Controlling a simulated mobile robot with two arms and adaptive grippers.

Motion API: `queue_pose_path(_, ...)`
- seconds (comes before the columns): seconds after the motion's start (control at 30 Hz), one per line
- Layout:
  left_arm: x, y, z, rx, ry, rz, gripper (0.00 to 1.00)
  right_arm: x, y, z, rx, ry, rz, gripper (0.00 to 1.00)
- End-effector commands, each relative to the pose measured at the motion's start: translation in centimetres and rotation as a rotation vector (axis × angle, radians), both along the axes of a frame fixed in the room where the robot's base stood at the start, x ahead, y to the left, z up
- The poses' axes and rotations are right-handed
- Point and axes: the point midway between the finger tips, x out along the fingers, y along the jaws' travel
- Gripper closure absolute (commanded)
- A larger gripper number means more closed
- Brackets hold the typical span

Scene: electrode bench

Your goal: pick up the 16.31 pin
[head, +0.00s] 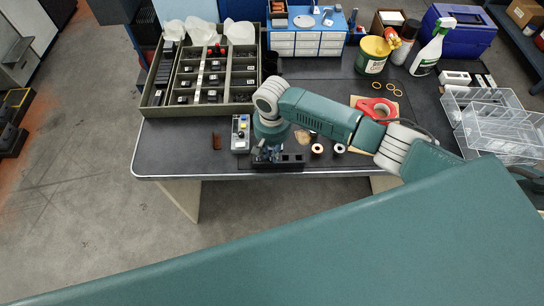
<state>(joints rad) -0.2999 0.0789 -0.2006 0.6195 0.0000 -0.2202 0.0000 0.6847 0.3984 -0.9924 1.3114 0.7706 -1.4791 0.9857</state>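My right arm reaches in from the right across the bench. Its gripper (266,155) points down at the bench's front edge, over a small dark block (291,158) with holes or slots. The fingers are small and dark against the block, so I cannot tell whether they are open or shut, or whether they touch anything. I cannot make out the 16.31 pin or any label of that size; it may be hidden by the gripper or too small to see. My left gripper is not in view.
A grey control box (240,134) stands just left of the gripper. A compartment tray (254,78) with dark blocks lies behind. Two small rings or spools (317,148) (339,148) sit to the right. Clear bins (497,122) stand far right. The front left bench surface (175,150) is mostly free.

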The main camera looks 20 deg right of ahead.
Motion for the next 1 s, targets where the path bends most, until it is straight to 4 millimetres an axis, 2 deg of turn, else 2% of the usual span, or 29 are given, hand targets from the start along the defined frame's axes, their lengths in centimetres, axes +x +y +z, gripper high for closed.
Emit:
queue_pose_path(0.33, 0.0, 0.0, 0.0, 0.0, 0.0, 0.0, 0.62, 0.1, 0.0, 0.3, 0.001, -0.001, 0.0, 1.0)
queue_pose_path(0.53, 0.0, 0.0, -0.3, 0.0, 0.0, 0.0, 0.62, 0.2, 0.0, 2.0, 0.002, -0.005, 0.0, 1.0)
queue_pose_path(0.77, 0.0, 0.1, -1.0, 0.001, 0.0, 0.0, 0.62, 0.2, 0.0, 6.6, 0.003, -0.007, 0.001, 1.0)
queue_pose_path(1.0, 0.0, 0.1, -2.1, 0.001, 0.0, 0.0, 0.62, 0.3, 0.1, 13.2, 0.003, -0.007, 0.0, 1.0)
